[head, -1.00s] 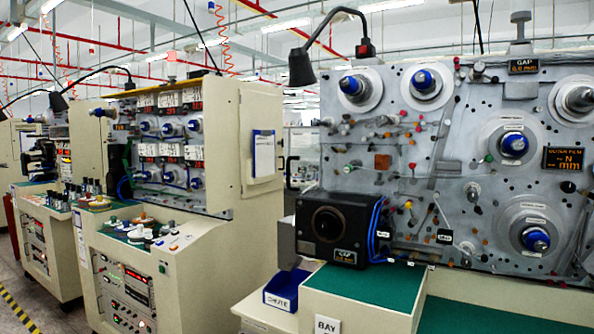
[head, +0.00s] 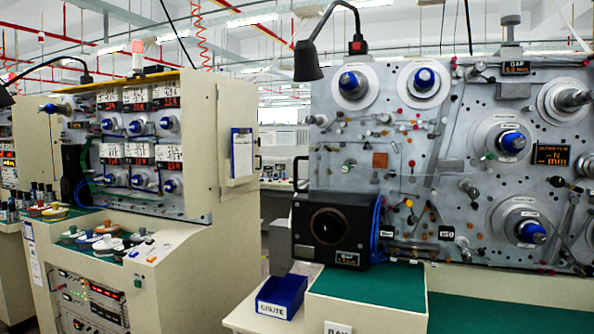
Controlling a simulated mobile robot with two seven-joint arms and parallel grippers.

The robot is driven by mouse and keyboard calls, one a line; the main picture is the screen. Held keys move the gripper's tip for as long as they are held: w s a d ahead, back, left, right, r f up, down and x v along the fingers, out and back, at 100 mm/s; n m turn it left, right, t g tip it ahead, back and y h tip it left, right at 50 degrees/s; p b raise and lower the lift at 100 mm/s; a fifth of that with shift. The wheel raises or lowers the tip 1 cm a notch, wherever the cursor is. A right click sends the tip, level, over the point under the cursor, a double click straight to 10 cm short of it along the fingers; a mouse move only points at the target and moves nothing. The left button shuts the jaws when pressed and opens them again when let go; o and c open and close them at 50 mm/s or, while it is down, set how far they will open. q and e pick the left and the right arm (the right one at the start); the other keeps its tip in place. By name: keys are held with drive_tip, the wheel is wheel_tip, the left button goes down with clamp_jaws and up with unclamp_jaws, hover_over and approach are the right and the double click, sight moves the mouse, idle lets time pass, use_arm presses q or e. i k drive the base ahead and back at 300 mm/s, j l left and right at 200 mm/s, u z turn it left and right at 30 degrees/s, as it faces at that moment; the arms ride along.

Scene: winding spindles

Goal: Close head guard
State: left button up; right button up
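A black box-shaped unit (head: 334,228) with a round dark opening sits at the lower left of the right-hand winding machine's panel (head: 400,145). Blue-capped spindles (head: 353,82) stick out of the panel. Neither of my grippers is in view.
A blue bin (head: 281,295) labelled CHUTE stands left of a green-topped ledge (head: 368,286). A black lamp (head: 307,62) hangs over the panel's left edge. A second cream machine (head: 150,170) stands at the left, with a gap between the machines.

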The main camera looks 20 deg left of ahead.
sight(314, 148)
drive_tip(key=j, duration=0.8)
drive_tip(key=k+j, duration=0.1)
drive_tip(key=j, duration=0.7)
